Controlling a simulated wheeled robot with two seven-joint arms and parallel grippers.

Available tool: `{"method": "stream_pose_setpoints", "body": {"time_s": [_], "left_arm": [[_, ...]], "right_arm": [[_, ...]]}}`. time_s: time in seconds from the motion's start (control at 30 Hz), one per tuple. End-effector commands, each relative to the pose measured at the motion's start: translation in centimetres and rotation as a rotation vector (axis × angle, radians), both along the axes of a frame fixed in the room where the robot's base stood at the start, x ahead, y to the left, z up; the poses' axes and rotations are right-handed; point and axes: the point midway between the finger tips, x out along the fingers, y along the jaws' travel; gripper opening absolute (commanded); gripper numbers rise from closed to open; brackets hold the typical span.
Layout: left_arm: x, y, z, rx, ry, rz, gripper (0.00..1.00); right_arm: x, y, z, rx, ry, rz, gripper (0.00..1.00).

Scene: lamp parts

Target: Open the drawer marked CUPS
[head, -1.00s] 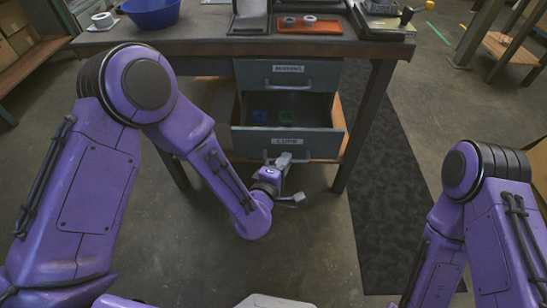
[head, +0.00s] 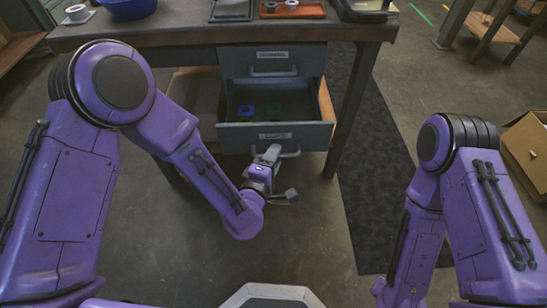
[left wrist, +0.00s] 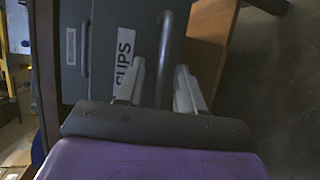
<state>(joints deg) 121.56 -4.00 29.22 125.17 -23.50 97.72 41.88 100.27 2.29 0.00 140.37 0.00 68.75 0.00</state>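The CUPS drawer (head: 236,137) is the lower one under the table and stands well out, with blue and green things inside. Its label (head: 275,135) also shows in the left wrist view (left wrist: 124,60). Its bar handle (head: 291,153) is on the front. My left gripper (head: 278,178) is at this handle. In the left wrist view its two fingers (left wrist: 161,88) are apart, one on each side of the handle bar (left wrist: 165,45); I see no clear contact. My right gripper is not in view; only its arm shows.
A shut upper drawer (head: 250,64) with a label sits above. The table (head: 185,40) carries a blue bowl (head: 130,8) and an orange tray (head: 312,9). A table leg (head: 350,110) stands right of the drawers. An open cardboard box (head: 527,150) is at the right.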

Motion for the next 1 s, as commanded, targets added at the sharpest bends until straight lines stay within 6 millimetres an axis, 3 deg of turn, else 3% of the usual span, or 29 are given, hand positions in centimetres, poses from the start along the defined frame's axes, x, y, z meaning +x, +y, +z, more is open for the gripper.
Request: {"method": "stream_pose_setpoints", "body": {"time_s": [0.17,0.4,0.6,1.0], "left_arm": [[-1.0,0.3,0.2,0.001,0.002,-0.001,0.37],[-6.3,1.9,1.3,0.003,0.002,-0.005,0.37],[-9.3,2.8,1.9,0.001,0.001,-0.003,0.37],[-9.9,3.1,2.0,0.000,0.000,-0.001,0.37]], "right_arm": [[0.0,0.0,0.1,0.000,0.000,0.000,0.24],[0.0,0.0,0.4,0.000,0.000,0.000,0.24],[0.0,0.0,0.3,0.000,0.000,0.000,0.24],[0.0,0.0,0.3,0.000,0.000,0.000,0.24]]}}
